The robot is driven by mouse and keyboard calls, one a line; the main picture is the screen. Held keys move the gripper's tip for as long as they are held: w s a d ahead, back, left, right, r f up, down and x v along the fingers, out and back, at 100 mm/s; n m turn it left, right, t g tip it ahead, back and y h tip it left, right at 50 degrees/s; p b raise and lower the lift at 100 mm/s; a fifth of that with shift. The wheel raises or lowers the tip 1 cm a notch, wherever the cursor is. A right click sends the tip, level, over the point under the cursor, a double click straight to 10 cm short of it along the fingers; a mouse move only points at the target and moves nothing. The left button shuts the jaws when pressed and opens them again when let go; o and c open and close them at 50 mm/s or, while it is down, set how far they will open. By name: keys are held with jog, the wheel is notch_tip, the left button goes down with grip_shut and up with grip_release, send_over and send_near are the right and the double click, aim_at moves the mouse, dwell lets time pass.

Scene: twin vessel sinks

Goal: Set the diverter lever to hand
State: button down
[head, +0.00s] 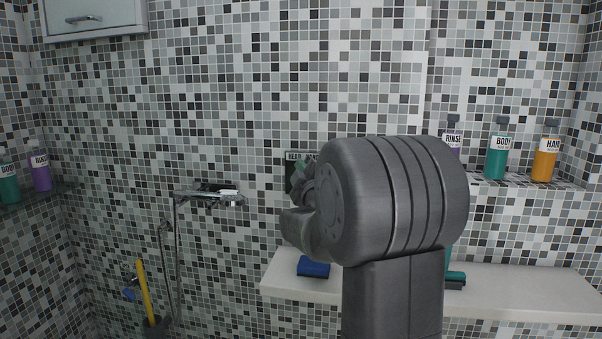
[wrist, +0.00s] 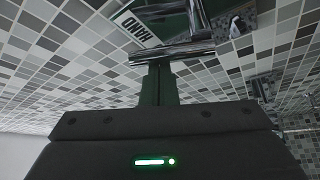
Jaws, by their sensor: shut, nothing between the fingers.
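The diverter's dark plate (head: 290,160) is on the tiled wall in the head view, mostly hidden by my arm; a partly covered label starting "HEA" shows along its top. In the wrist view a white HAND label (wrist: 137,31) appears upside down on the plate. The chrome lever (wrist: 185,48) crosses just beyond my fingertips, with a chrome arm rising from its right end. My gripper (wrist: 157,66) is shut and empty, its dark fingers meeting the bar in the picture; I cannot tell whether they touch it. In the head view my gripper (head: 297,182) is partly hidden by my wrist.
A white ledge (head: 530,290) below holds a blue item (head: 313,267). Bottles, including an orange one (head: 545,155), stand on the right shelf. A chrome shower fitting (head: 210,196) with a hose is on the wall at left. The wall between it and the plate is clear.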

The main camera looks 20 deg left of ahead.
jog(key=shift+d+f+m+t+b, duration=0.2)
jog(key=shift+m+t+b, duration=0.25)
jog(key=shift+b, duration=0.55)
jog(key=m+t+b, duration=0.1)
jog(key=m+b, duration=0.1)
jog(key=d+m+t+h+b, duration=0.1)
jog(key=m+b, duration=0.1)
jog(key=b, duration=0.1)
jog(key=shift+w+d+f+m+b, duration=0.1)
jog(key=shift+w+f+m+b, duration=0.1)
jog(key=shift+m+b, duration=0.1)
jog(key=shift+r+t, duration=0.1)
jog(key=shift+t, duration=0.15)
